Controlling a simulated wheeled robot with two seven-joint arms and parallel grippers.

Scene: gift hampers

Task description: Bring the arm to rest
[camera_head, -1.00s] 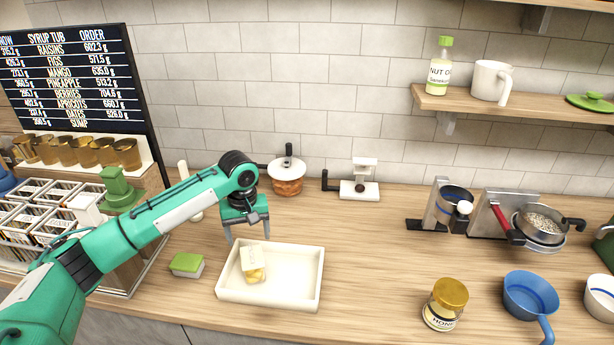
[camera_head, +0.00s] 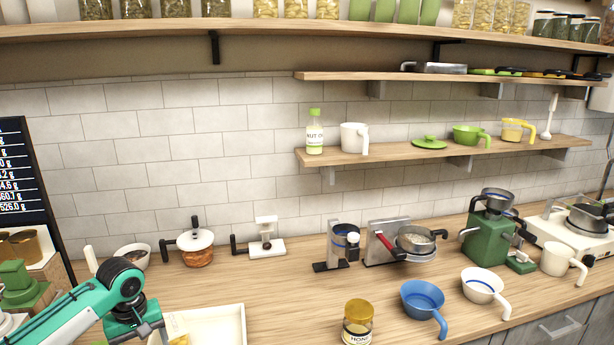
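My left arm (camera_head: 75,310) comes in from the lower left. Its gripper (camera_head: 138,336) is at the bottom edge of the view, beside the left side of the white tray (camera_head: 236,312). The gripper's fingers are spread and I see nothing between them. The fingertips are partly cut off by the frame. In the tray is a pale packet with yellow contents (camera_head: 178,339), mostly cut off. My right gripper is not in view.
A honey jar (camera_head: 358,322), a blue pan (camera_head: 423,300) and a white pan (camera_head: 483,284) stand on the counter to the right. A lidded pot (camera_head: 198,250) and a small white device (camera_head: 267,240) stand behind the tray. The counter between is clear.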

